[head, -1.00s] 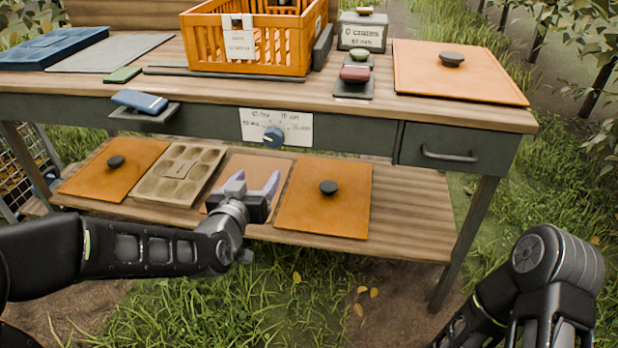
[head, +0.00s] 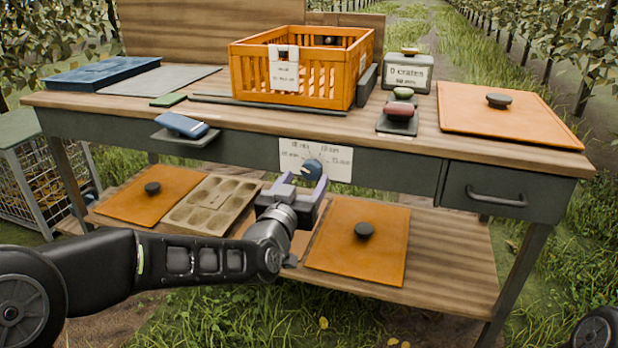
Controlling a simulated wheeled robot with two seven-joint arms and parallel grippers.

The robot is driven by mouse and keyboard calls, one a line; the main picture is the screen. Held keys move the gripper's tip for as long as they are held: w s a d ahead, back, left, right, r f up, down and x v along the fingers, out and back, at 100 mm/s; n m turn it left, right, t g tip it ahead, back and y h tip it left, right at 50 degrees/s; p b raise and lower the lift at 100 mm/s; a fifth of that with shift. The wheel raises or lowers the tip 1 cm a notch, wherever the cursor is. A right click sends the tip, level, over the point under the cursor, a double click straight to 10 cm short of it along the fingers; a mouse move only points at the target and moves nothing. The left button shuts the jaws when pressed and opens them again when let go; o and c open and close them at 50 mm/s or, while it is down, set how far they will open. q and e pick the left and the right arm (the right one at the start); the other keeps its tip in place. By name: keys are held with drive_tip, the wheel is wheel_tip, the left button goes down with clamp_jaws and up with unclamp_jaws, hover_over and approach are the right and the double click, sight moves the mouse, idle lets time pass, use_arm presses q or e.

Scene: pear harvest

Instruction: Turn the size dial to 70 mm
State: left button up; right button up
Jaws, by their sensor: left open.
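The print is too small to read surely, and I cannot tell which mark the knob points at. My left gripper (head: 300,186) is open, its pale fingers pointing up at the knob from just below. The fingertips lie close to the knob's lower part; I cannot tell whether they touch it. My right gripper is out of view; only part of my right arm shows at the lower right corner.
The bench top (head: 250,112) juts out above the dial. It bears an orange crate (head: 250,78) and a counter box (head: 408,72). A drawer handle (head: 497,197) is to the right. Orange lids (head: 340,250) and a moulded tray (head: 190,222) lie on the lower shelf.

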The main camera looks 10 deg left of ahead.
sight(310, 172)
use_arm(q)
drive_tip(key=shift+w+d, duration=0.1)
drive_tip(key=shift+w, duration=1.7)
drive_tip(key=c, duration=1.4)
